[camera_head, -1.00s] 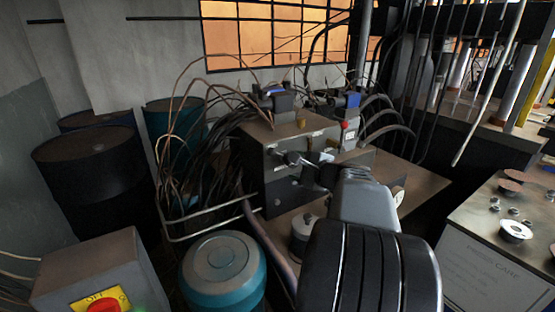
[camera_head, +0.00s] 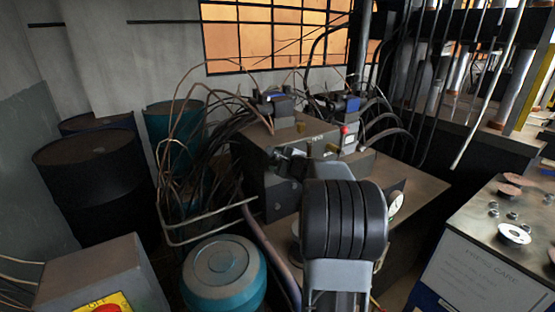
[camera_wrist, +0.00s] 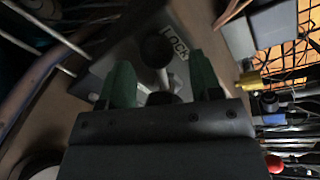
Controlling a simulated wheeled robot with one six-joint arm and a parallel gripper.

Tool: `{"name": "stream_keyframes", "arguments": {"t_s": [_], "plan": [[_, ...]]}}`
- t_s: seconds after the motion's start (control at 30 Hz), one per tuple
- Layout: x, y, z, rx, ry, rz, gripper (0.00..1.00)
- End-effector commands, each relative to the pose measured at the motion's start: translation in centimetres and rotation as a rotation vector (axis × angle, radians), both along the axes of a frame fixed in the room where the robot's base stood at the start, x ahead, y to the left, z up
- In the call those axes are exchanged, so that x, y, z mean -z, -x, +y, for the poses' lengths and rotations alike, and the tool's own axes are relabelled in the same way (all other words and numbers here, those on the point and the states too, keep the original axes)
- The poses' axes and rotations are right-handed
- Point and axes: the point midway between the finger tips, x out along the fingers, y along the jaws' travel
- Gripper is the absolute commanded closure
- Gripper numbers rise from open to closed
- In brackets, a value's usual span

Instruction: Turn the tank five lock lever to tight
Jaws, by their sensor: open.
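I take this as the lock lever; no tank number is legible. My gripper (camera_wrist: 162,76) is open, with its two green fingers on either side of the lever, apart from it as far as I can tell. A dark round part shows between the finger bases. In the head view my gripper (camera_head: 288,158) is at the front face of the grey valve block (camera_head: 280,194), and the lever cannot be made out clearly behind it.
Black hoses and copper lines hang left of the block. A pressure gauge (camera_head: 396,203) sits at its right. A bench with discs (camera_head: 515,234) is at the right. Dark drums (camera_head: 95,175) stand at the left.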

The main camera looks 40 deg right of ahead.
Motion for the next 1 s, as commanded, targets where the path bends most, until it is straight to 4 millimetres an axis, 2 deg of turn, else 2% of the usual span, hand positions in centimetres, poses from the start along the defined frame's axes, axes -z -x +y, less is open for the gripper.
{"name": "stream_keyframes", "arguments": {"t_s": [0.37, 1.0], "plan": [[0.13, -0.39, -0.01, 0.001, -0.001, 0.0, 0.41], [0.11, -0.36, -0.01, 0.001, -0.001, 0.0, 1.0]]}}
